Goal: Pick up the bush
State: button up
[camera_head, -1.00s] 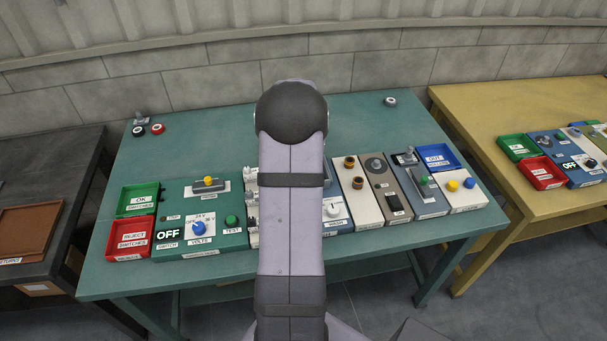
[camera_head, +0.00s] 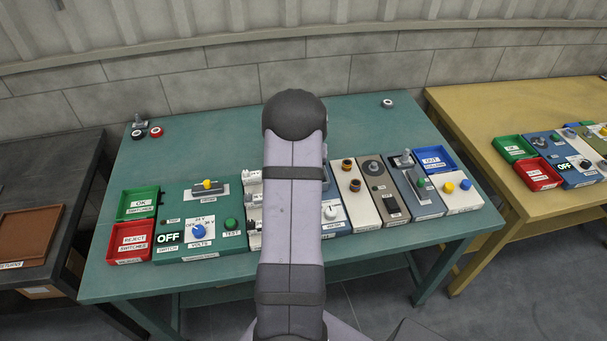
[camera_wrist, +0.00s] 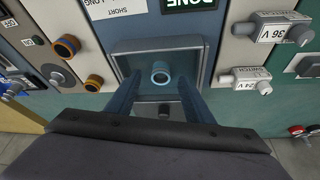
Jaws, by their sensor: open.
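A small light blue-grey ring-shaped piece with a dark hole, seemingly the bush (camera_wrist: 160,72), shows in the wrist view. It sits in a recessed grey-blue pocket (camera_wrist: 196,46) below a SHORT label and a green DONE plate. My gripper (camera_wrist: 159,88) is open, with one blue finger on each side of the piece and visible gaps between. A small dark piece (camera_wrist: 165,110) lies between the fingers, nearer the palm. In the head view my own arm hides the gripper and this pocket.
Orange-rimmed round parts (camera_wrist: 67,46) stand on the neighbouring beige panel, and white switches (camera_wrist: 245,80) on the other side. In the head view, a green OK tray (camera_head: 138,203) and red REJECT tray (camera_head: 131,242) stand left. The back of the green table (camera_head: 215,130) is mostly clear.

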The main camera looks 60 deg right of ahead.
jog(key=shift+p+x, duration=0.65)
jog(key=shift+x, duration=1.1)
jog(key=shift+w, duration=0.1)
jog(key=c, duration=1.1)
